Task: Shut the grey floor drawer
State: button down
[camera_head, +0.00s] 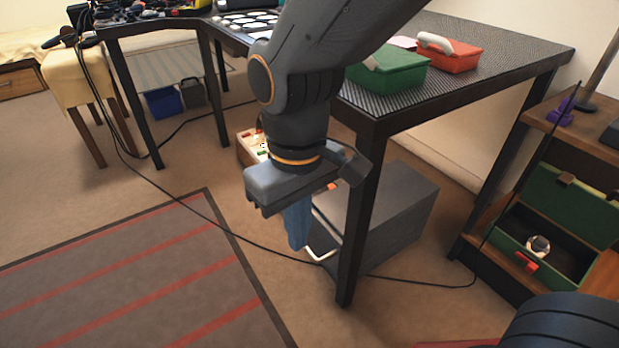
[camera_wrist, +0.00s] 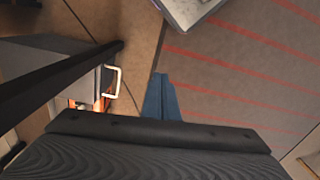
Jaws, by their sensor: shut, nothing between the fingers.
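The grey floor drawer unit (camera_head: 400,215) stands on the floor under the dark table, partly hidden by a table leg and my arm. A white bar handle (camera_head: 320,243) is on its front. In the wrist view the grey unit (camera_wrist: 40,55) is at left with its white handle (camera_wrist: 116,82), and orange items (camera_wrist: 100,103) show beside the handle, so the drawer appears partly open. My gripper (camera_head: 298,240) points down with its blue fingers together and empty, in front of the handle. In the wrist view the fingers (camera_wrist: 160,98) are right of the handle, with a gap between.
The table leg (camera_head: 360,225) stands close beside the drawer front. A black cable (camera_head: 200,212) runs across the floor. A striped rug (camera_head: 130,275) lies at left. A small box with items (camera_head: 250,147) is behind my gripper. An open green case (camera_head: 560,240) is on the right shelf.

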jog(key=w+a+f+n+t+h, duration=0.1)
jog(key=w+a+f+n+h, duration=0.15)
jog(key=w+f+n, duration=0.35)
jog(key=w+a+f+n+h, duration=0.1)
jog(key=w+f+n+h, duration=0.2)
jog(key=w, duration=0.4)
jog(key=n+t+h+b, duration=0.2)
jog(key=n+t+h, duration=0.15)
jog(key=n, duration=0.45)
send_near(318, 222)
jog(key=f, duration=0.2)
jog(key=f+t, duration=0.1)
jog(key=shift+s+d+f+y, duration=0.25)
jog(key=shift+d+f+y, duration=0.05)
jog(key=shift+f+y, duration=0.1)
jog(key=shift+w+d+r+b, duration=0.1)
jog(key=shift+w+d+b, duration=0.15)
jog(key=shift+w+d, duration=0.45)
jog(key=shift+w+d+b, duration=0.2)
jog(key=shift+w+d, duration=0.25)
jog(key=shift+d, duration=0.55)
